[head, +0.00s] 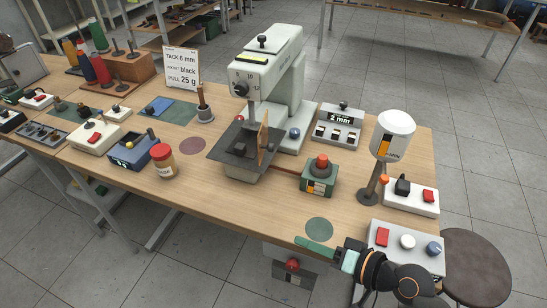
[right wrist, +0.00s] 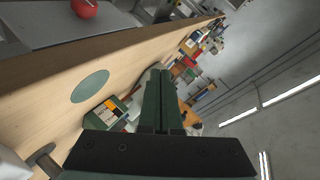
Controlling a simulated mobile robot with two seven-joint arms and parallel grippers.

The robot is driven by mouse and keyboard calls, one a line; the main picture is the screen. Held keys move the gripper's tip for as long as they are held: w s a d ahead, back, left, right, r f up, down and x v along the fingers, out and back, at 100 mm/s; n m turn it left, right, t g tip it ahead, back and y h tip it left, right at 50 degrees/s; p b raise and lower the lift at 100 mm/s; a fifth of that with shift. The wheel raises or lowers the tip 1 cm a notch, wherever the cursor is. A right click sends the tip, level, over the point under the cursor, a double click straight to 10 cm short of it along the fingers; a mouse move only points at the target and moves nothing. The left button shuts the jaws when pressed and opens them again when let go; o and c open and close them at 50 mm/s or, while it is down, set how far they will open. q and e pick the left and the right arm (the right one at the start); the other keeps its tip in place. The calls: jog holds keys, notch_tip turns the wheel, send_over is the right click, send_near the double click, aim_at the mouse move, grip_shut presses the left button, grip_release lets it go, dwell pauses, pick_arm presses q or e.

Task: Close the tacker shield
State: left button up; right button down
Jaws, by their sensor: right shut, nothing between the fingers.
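The tacker (head: 275,85) is a pale grey-green machine with a tall head, standing near the middle of the wooden table. Its dark work plate (head: 228,150) is below the head. A thin orange-brown panel (head: 263,137), which looks like the shield, stands upright on edge at the right side of the plate. My right gripper (head: 300,240) has green fingers shut with nothing between them, above the table's front edge, well apart from the panel. Its fingers also show together in the right wrist view (right wrist: 159,75). My left gripper is not in view.
A white-topped lamp-like post (head: 392,135) and control boxes (head: 400,245) are at the right. A jar (head: 163,160) stands left. The table's front middle is mostly clear.

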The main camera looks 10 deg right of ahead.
jog(key=w+d+r+m+t+h, duration=0.1)
jog(key=w+d+r+m+t, duration=0.6)
jog(key=r+m, duration=0.25)
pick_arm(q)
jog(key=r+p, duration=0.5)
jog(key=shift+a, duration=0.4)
pick_arm(e)
jog(key=s+a+f+x, duration=0.1)
jog(key=a+x, duration=0.1)
jog(key=x, duration=1)
jog(key=shift+w+a+g, duration=0.2)
jog(key=shift+a+g, duration=0.15)
jog(key=shift+g, duration=0.05)
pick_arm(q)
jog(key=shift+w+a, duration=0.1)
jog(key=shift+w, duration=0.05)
pick_arm(e)
jog(key=shift+m, duration=0.35)
